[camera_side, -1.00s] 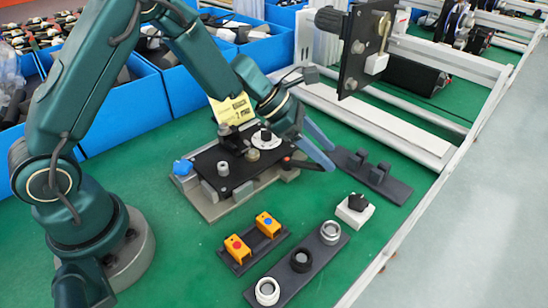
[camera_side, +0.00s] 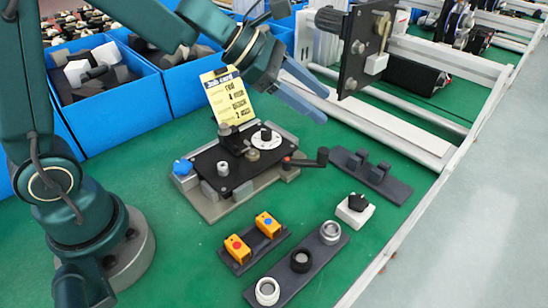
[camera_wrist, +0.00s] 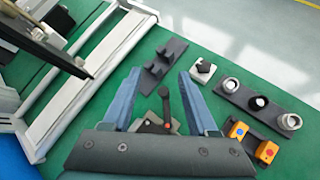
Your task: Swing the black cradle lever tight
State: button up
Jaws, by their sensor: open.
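The black cradle lever (camera_side: 308,161) extends right from the cradle's right side, its upright knob at the outer end and a red spot at its pivot. The cradle is a grey base (camera_side: 212,211) with a black plate, a white dial and a blue knob. My gripper (camera_side: 323,105) is open and empty, raised above and behind the lever, clear of it. In the wrist view, the lever (camera_wrist: 166,108) shows between the spread blue-grey fingers of my gripper (camera_wrist: 160,74), with its red spot near the palm; the rest of the cradle is mostly hidden.
A yellow job card (camera_side: 229,97) stands behind the cradle. A dark two-post rack (camera_side: 374,178), a white block with a black knob (camera_side: 355,209), a ring strip (camera_side: 318,248) and a yellow-block holder (camera_side: 256,247) lie around. A white rail frame (camera_side: 385,123) stands behind right.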

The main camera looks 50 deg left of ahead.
jog(key=s+d+r+m, duration=0.3)
jog(key=s+r+m, duration=0.2)
jog(key=s+m, duration=0.65)
jog(key=s+a+f+m+g+y, duration=0.2)
jog(key=s+a+f+m+y, duration=0.3)
jog(key=s+a+m, duration=0.4)
jog(key=shift+f+m+y, duration=0.25)
jog(key=shift+m+y, duration=0.65)
jog(key=shift+m, duration=0.55)
jog(key=shift+s+a, duration=0.1)
